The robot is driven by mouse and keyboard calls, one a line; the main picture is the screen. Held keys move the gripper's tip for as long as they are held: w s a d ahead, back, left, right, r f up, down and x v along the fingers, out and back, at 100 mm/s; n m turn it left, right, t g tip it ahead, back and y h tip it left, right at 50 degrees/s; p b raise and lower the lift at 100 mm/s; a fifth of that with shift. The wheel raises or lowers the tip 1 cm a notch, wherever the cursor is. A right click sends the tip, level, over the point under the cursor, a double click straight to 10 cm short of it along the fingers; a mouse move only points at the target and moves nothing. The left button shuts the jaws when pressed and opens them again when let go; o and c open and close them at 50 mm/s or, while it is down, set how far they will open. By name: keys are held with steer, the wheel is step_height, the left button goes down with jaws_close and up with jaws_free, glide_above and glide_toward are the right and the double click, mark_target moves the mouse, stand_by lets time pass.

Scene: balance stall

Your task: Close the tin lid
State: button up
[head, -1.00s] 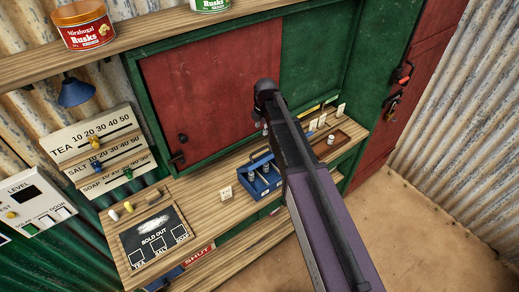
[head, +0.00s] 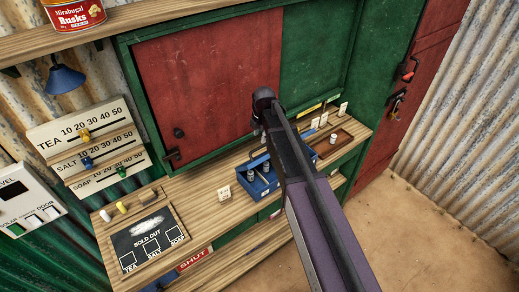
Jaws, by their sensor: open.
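A small blue open box (head: 247,188), which may be the tin, stands on the wooden counter, with small grey cylinders in it. My arm covers its right part, and I cannot make out its lid clearly. A red tin labelled Rusks (head: 75,15) stands on the upper shelf, its top cut off by the frame. My arm crosses the view from the lower right, its visible end in front of the red and green panels. No gripper fingers show; my gripper is hidden or out of view.
Slider boards (head: 85,136) and a blue lamp (head: 65,78) are at left. Bare floor (head: 420,225) lies at right.

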steer(key=shift+w+a+f+b, duration=0.15)
steer(key=shift+f+b, duration=1.2)
steer(key=shift+f, duration=0.15)
steer(key=shift+w+a+f+b, duration=0.1)
steer(key=shift+f+b, duration=1.25)
steer(key=shift+f, duration=0.1)
